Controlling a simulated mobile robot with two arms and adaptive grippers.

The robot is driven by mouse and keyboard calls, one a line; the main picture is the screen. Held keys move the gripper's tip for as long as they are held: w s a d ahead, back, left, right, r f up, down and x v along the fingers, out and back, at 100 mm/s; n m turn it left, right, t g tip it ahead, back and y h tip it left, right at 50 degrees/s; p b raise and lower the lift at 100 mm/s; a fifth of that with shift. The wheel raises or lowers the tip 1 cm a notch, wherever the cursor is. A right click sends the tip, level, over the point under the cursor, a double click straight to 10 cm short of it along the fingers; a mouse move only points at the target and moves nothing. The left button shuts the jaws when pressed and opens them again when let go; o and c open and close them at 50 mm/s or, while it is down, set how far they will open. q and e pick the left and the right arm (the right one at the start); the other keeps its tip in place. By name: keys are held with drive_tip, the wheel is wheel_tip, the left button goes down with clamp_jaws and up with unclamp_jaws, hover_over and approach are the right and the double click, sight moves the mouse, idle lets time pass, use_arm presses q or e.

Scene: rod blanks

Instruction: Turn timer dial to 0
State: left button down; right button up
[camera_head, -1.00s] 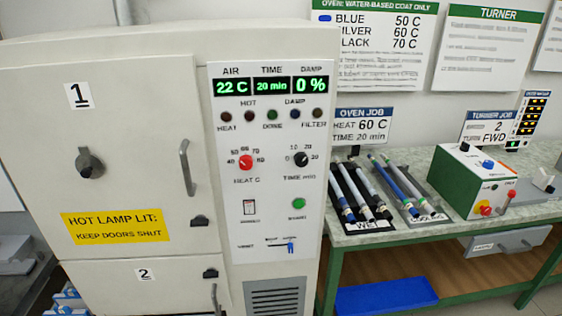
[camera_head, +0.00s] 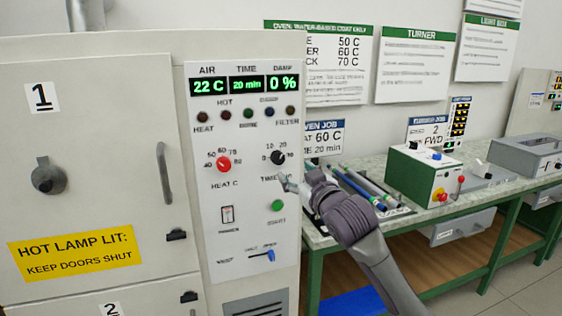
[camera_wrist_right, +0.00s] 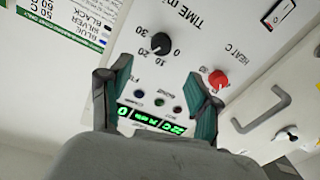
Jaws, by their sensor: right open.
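The black TIME dial (camera_head: 278,157) is on the white oven panel, right of the red HEAT dial (camera_head: 223,164). The time display (camera_head: 246,84) reads 20 min. My right gripper (camera_head: 288,184) is just below and right of the TIME dial in the head view, its fingers small and partly hidden by my arm. In the right wrist view my right gripper (camera_wrist_right: 156,76) is open and empty, its two fingers wide apart. The TIME dial (camera_wrist_right: 161,43) is ahead of the gap between them, apart from both fingers. My left gripper is not in view.
A green-and-white turner box (camera_head: 423,176) stands on the bench to the right. Rods lie on the bench behind my right arm.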

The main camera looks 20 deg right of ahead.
sight(279, 159)
drive_tip(key=w, duration=0.6)
drive_tip(key=w+a+p, duration=0.1)
drive_tip(key=w, duration=0.3)
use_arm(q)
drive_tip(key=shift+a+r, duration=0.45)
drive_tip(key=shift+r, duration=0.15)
use_arm(e)
drive_tip(key=shift+f, duration=0.1)
